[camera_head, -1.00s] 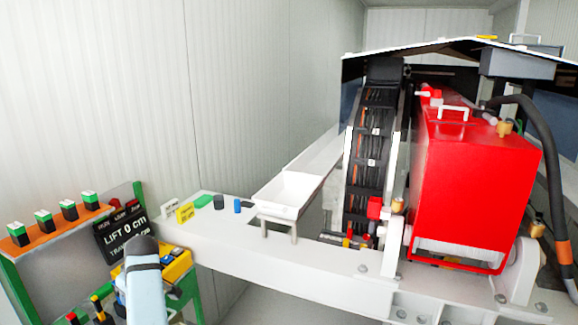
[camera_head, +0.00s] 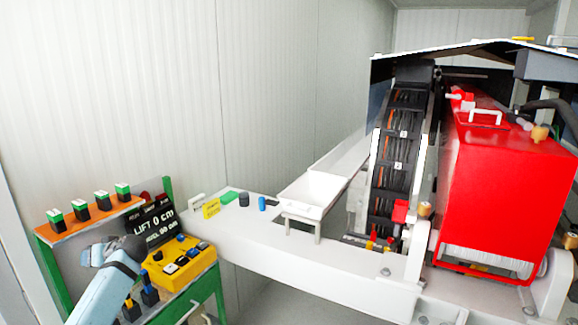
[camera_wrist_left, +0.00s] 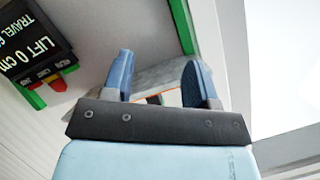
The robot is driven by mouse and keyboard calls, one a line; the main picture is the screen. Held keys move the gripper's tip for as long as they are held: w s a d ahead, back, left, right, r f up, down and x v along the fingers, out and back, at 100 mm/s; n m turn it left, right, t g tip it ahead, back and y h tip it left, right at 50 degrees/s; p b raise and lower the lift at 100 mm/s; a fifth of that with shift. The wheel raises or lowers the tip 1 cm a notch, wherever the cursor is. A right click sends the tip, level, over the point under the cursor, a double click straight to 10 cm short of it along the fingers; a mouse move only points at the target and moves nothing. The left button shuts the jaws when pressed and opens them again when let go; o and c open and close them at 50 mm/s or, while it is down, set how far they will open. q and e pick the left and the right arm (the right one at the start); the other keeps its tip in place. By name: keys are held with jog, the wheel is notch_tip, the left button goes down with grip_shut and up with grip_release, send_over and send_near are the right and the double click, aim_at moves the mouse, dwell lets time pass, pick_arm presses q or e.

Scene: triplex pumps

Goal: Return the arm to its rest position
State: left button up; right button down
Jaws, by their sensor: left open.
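My left arm comes in from the lower left of the head view, light blue with a dark band. Its gripper (camera_head: 95,253) is in front of the control stand, left of the yellow button box (camera_head: 180,262) and below the orange shelf. In the left wrist view the two blue fingers of the gripper (camera_wrist_left: 160,82) stand apart with nothing between them. The black display (camera_head: 152,226) reading "LIFT 0 cm" stands behind the button box; it also shows tilted in the left wrist view (camera_wrist_left: 35,45). My right gripper is not in view.
The orange shelf (camera_head: 92,222) on a green frame carries several green-topped blocks. A white bench (camera_head: 262,236) holds a yellow card (camera_head: 211,208), a blue cylinder (camera_head: 262,203) and a white trough (camera_head: 315,188). A large red machine (camera_head: 495,180) stands right. Levers (camera_head: 150,292) sit below the button box.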

pick_arm(q)
jog(key=w+d+r+m+t+h, duration=0.3)
jog(key=w+d+m+t+h, duration=0.2)
jog(key=w+d+m+t, duration=0.15)
jog(key=w+d+r+m+t+h, duration=0.4)
jog(key=w+d+m+t+h, duration=0.15)
jog(key=d+t, duration=0.2)
jog(key=s+d+f+g+h, duration=0.1)
jog(key=s+d+f+h, duration=0.1)
jog(key=s+d+f, duration=0.65)
jog(key=s+d+f+g+h, duration=0.1)
jog(key=s+d+f, duration=0.2)
jog(key=s+f, duration=0.95)
jog(key=s+d+f+g, duration=0.1)
jog(key=s+d+f, duration=0.2)
jog(key=s, duration=0.6)
jog(key=s+d+f+g+h, duration=0.1)
jog(key=s+d+f, duration=0.3)
jog(key=s, duration=0.5)
jog(key=s+d+f+g+h, duration=0.1)
jog(key=s+d+f, duration=0.3)
jog(key=s, duration=0.5)
jog(key=shift+s+d+f+g, duration=0.2)
jog(key=shift+s+d+g, duration=0.15)
jog(key=shift+d+g, duration=0.15)
